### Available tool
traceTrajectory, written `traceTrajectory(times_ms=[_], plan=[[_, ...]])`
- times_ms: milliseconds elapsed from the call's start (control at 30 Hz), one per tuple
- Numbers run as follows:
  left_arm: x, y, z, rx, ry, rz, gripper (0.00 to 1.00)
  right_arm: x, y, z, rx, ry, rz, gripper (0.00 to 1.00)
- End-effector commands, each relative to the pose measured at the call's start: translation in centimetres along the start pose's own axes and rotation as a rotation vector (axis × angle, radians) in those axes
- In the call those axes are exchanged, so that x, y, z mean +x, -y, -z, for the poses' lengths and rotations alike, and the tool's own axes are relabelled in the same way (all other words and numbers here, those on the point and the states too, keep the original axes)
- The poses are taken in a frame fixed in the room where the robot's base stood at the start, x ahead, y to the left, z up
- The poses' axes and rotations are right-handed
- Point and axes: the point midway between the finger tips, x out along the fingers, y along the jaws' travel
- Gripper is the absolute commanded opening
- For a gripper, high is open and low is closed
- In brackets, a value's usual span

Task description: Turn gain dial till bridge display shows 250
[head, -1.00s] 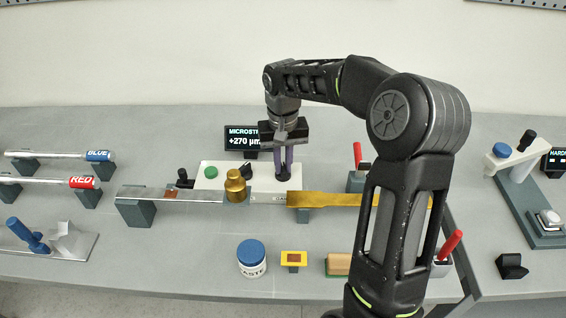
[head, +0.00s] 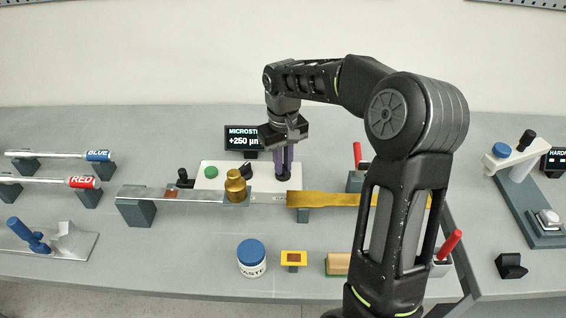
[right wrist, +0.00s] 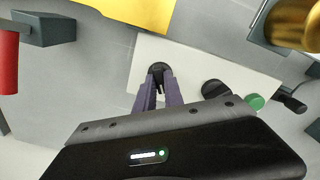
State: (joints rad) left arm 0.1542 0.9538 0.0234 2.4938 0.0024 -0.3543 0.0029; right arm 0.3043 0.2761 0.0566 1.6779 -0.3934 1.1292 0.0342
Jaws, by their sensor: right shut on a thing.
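The bridge display (head: 243,138) stands at the back of the bench and reads +250 µm, its right end hidden behind my right gripper. My right gripper (head: 283,172) points down over the white panel (head: 232,172) in front of the display. Its purple fingers are shut on the black gain dial (right wrist: 158,71), which shows between the fingertips in the right wrist view. A green button (head: 211,172) and a small black knob (head: 247,168) are also on the panel. My left gripper is not in view.
A metal beam (head: 190,194) with a brass weight (head: 235,186) lies just in front of the panel, and a gold strip (head: 335,199) is to its right. A blue-lidded jar (head: 251,257) and a yellow block (head: 293,258) stand nearer the front.

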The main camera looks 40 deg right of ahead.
Motion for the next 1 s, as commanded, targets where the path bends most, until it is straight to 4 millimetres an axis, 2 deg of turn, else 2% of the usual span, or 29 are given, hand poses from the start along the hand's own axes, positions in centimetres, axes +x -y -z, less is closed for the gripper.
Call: traceTrajectory(times_ms=[33,267,600,767,1000], plan=[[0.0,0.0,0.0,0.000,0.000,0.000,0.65,-0.1,0.0,0.1,0.000,-0.002,0.000,0.15],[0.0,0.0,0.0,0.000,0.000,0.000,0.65,0.0,0.0,0.0,0.001,-0.001,0.000,0.34],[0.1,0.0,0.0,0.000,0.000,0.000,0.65,-0.4,0.0,0.0,0.001,-0.001,0.000,0.35],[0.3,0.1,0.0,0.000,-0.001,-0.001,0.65,-2.0,0.0,0.1,0.001,-0.004,-0.001,0.35],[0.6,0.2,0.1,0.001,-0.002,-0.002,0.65,-6.0,0.0,0.1,0.001,-0.004,0.000,0.35]])
